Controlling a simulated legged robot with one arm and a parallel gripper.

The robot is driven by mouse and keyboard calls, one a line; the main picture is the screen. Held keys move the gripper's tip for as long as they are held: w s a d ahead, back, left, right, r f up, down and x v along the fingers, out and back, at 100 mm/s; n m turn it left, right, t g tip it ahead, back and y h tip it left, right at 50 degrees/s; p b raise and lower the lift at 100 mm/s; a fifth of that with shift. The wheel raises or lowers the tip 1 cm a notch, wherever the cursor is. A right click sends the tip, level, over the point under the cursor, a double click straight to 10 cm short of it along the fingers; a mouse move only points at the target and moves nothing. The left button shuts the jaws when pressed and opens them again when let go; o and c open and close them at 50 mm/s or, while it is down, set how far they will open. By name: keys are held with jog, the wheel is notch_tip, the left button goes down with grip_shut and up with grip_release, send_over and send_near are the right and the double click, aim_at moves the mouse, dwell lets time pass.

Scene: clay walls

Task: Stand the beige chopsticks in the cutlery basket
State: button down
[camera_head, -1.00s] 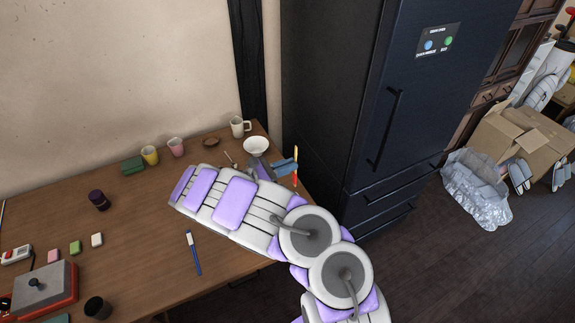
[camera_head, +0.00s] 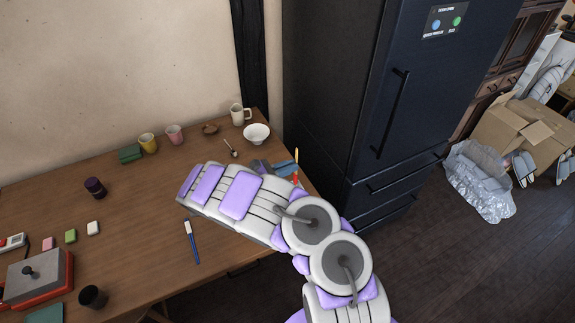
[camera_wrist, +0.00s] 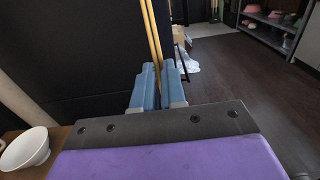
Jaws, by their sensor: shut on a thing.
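The beige chopsticks (camera_wrist: 152,40) are between the blue fingers of my gripper (camera_wrist: 160,88) in the wrist view. They stick up past the fingertips, slightly tilted. In the head view my gripper (camera_head: 285,168) is at the table's right end, near the dark fridge, and is partly hidden by my arm. The thin chopsticks (camera_head: 296,156) show there beside the fingers, with a red part at the lower end. I cannot make out a cutlery basket in either view.
A white bowl (camera_head: 257,133), a spoon (camera_head: 232,152) and a cream mug (camera_head: 239,115) stand near the gripper on the wooden table (camera_head: 140,220). A blue-handled brush (camera_head: 192,243) lies in front. The dark fridge (camera_head: 350,100) stands close on the right.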

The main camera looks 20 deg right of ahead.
jog(key=shift+f+b, duration=0.85)
jog(key=shift+f, duration=1.35)
jog(key=c, duration=1.1)
grip_release()
jog(key=shift+a, duration=0.1)
jog(key=a+p, duration=0.1)
jog(key=a, duration=0.7)
jog(key=a+p, duration=0.2)
jog(key=a, duration=0.7)
jog(key=shift+s+a+f, duration=0.15)
jog(key=shift+s, duration=0.05)
